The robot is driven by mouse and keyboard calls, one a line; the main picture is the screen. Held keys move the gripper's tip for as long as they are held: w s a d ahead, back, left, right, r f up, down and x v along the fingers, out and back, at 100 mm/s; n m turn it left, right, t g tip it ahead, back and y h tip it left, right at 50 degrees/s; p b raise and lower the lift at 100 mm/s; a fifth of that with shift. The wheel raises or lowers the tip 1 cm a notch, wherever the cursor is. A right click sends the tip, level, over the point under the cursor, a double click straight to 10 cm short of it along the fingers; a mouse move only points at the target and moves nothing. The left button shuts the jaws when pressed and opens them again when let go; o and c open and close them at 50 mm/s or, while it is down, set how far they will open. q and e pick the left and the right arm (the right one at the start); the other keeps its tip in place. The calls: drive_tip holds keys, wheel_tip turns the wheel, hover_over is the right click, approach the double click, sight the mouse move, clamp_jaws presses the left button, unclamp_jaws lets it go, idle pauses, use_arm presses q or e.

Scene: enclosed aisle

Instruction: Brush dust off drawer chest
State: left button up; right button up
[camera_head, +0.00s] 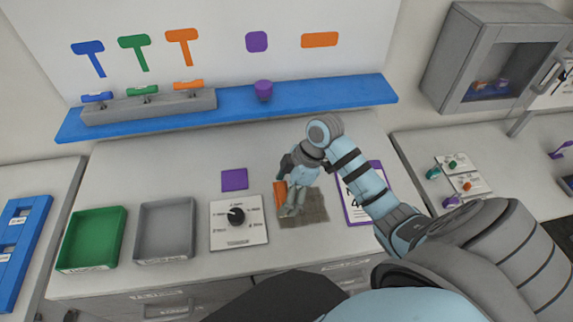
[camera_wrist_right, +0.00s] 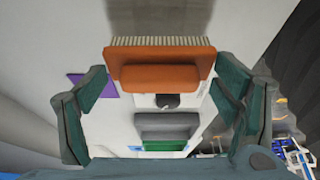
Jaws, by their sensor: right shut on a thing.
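My right gripper (camera_head: 292,205) is low over the drawer chest's top (camera_head: 190,178). It is shut on an orange brush (camera_head: 280,192), mostly hidden behind the fingers in the head view. In the right wrist view the brush (camera_wrist_right: 160,68) sits between the two dark fingers, its pale bristles pointing at a grey-brown dust patch (camera_wrist_right: 160,18). The dust patch (camera_head: 312,208) lies on the chest top under and beside the gripper. Whether the bristles touch it I cannot tell. My left gripper is not in view.
Left of the dust are a white dial panel (camera_head: 240,238), a purple square (camera_head: 234,180), a grey tray (camera_head: 165,205) and a green tray (camera_head: 88,214). A purple-edged card (camera_head: 352,212) lies close on the right. A blue shelf (camera_head: 320,94) runs behind.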

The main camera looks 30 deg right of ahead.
drive_tip(key=shift+r, duration=1.9)
drive_tip(key=shift+f, duration=0.1)
